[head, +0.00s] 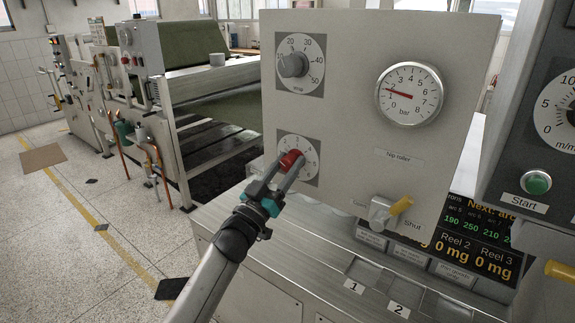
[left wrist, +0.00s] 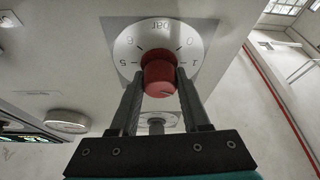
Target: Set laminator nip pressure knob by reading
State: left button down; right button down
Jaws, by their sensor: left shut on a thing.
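The red pressure knob (head: 291,159) sits on a round white dial (head: 309,151) low on the grey panel. In the left wrist view the red knob (left wrist: 159,74) stands in front of a dial marked "bar" with numbers around it. My left gripper (head: 281,172) is shut on the red knob, one finger on each side. The pressure gauge (head: 409,95) at the upper right of the panel reads in bar; its red needle points to about 1. My right gripper is not in view.
Above is a grey knob (head: 293,65) on a dial marked to 50. A green Start button (head: 536,182) is at the far right. Numbered slots lie on the ledge below.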

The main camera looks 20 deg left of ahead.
pick_arm(q)
jog(key=shift+m, duration=0.5)
jog(key=m+g+h, duration=0.1)
jog(key=m+h, duration=0.1)
jog(key=m, duration=0.2)
jog(key=shift+a+h+b, duration=0.1)
jog(key=shift+h+b, duration=0.2)
jog(key=shift+b, duration=0.1)
jog(key=m+g+h, duration=0.1)
jog(key=m, duration=0.3)
jog(key=shift+h, duration=0.4)
jog(key=m+g+h, duration=0.1)
jog(key=m, duration=0.3)
jog(key=shift+m+g+h, duration=0.5)
jog(key=shift+m+g, duration=0.7)
jog(key=shift+m, duration=0.9)
jog(key=shift+c, duration=1.9)
grip_release()
